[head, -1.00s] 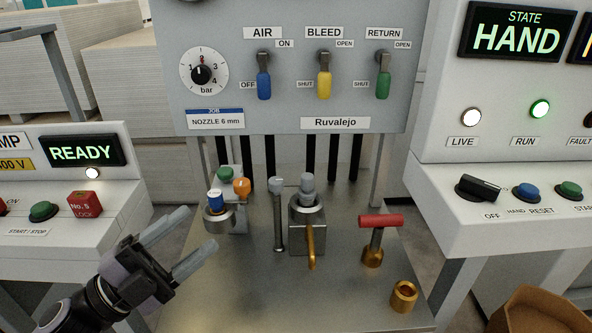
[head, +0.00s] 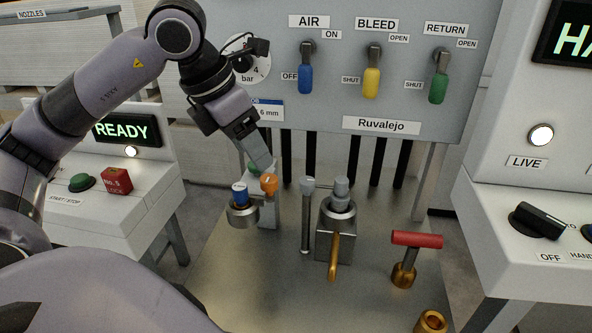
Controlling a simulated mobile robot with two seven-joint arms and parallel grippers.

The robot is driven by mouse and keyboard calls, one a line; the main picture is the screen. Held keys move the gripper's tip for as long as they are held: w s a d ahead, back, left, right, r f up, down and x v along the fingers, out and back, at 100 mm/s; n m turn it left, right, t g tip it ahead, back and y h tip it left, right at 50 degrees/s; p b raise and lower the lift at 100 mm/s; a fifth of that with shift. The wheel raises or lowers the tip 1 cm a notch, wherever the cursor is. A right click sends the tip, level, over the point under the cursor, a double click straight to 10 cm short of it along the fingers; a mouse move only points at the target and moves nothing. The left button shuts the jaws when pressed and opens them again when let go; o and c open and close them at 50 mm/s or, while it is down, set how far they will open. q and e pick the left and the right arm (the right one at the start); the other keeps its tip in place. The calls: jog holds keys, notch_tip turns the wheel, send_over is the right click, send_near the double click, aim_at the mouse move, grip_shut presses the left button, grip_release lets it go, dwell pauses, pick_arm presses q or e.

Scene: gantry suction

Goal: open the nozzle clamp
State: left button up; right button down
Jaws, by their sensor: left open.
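The clamp (head: 337,222) appears to be the grey metal block on the steel bench. A round collar and a grey cylinder stand on its top, and a brass lever (head: 335,258) hangs down its front. My left gripper (head: 258,152) comes in from the upper left and points down. It is open, with its fingertips just above the orange-topped nozzle (head: 269,186), left of the clamp and apart from it. Whether the fingers touch that nozzle I cannot tell. A blue-topped nozzle (head: 240,194) stands beside it; a green one is mostly hidden behind the fingers. My right gripper is out of view.
A thin grey post (head: 306,218) stands just left of the clamp. A red T-handle (head: 417,240) on a brass base is to the right, with a brass ring (head: 432,322) in front. The valve panel (head: 330,100) rises behind.

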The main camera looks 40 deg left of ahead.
aim_at(268, 178)
pick_arm(q)
jog(key=shift+x, duration=3.45)
jog(key=shift+s+a, duration=0.1)
jog(key=c, duration=1)
